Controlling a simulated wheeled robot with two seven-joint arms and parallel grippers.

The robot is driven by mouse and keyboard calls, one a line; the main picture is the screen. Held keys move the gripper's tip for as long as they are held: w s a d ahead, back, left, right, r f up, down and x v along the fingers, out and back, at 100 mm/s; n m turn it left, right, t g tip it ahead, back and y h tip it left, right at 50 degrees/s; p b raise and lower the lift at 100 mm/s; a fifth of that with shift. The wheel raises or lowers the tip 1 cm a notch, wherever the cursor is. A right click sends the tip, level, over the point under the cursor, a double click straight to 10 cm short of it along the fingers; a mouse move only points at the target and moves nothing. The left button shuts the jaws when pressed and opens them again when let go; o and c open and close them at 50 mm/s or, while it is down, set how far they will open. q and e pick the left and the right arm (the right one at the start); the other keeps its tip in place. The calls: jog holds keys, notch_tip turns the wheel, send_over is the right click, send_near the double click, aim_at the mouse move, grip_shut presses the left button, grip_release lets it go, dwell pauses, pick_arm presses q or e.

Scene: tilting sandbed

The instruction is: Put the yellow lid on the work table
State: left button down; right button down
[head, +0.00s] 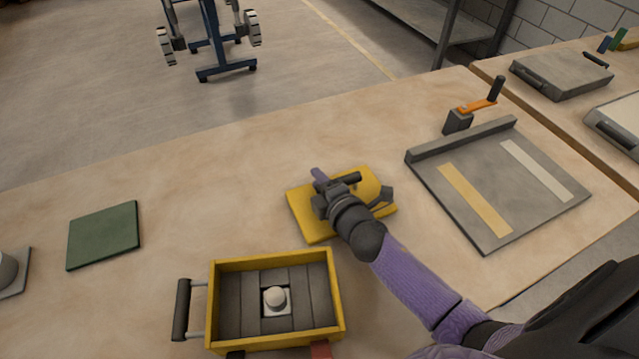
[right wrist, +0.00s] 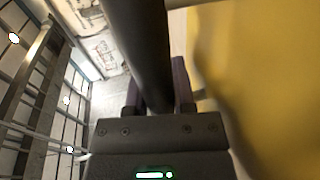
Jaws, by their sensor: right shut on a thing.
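The yellow lid (head: 302,217) is in the middle of the work table (head: 240,165) in the head view, behind and right of the yellow-walled box. My right gripper (head: 335,182) is over the lid and covers part of it. In the right wrist view, the right gripper's purple fingers (right wrist: 158,85) are shut on a dark bar, seemingly the lid's handle (right wrist: 138,45), with the yellow lid (right wrist: 260,70) filling the right side. I cannot tell whether the lid touches the table or hangs just above it. My left gripper is not in view.
The open yellow box (head: 340,300) holds a white knob (head: 276,299) on a grey slatted floor. A green mat (head: 104,235) lies at left. A grey tilting tray (head: 480,190) with an orange crank (head: 478,106) stands at right. The table is clear behind the lid and between mat and lid.

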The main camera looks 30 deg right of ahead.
jog(key=shift+f, duration=0.1)
jog(key=c, duration=0.5)
grip_release()
jog(key=shift+c, duration=0.2)
jog(key=shift+o, duration=0.4)
jog(key=shift+r, duration=0.25)
jog(key=s, duration=0.3)
jog(key=s+r+p, duration=0.1)
jog(key=s, duration=0.3)
jog(key=s+r+p, duration=0.1)
jog(key=s, duration=0.3)
jog(key=shift+d, duration=0.1)
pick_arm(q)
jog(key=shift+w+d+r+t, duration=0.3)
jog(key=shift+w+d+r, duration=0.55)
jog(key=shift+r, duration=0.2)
pick_arm(e)
jog(key=shift+s+r, duration=0.1)
jog(key=shift+s, duration=0.3)
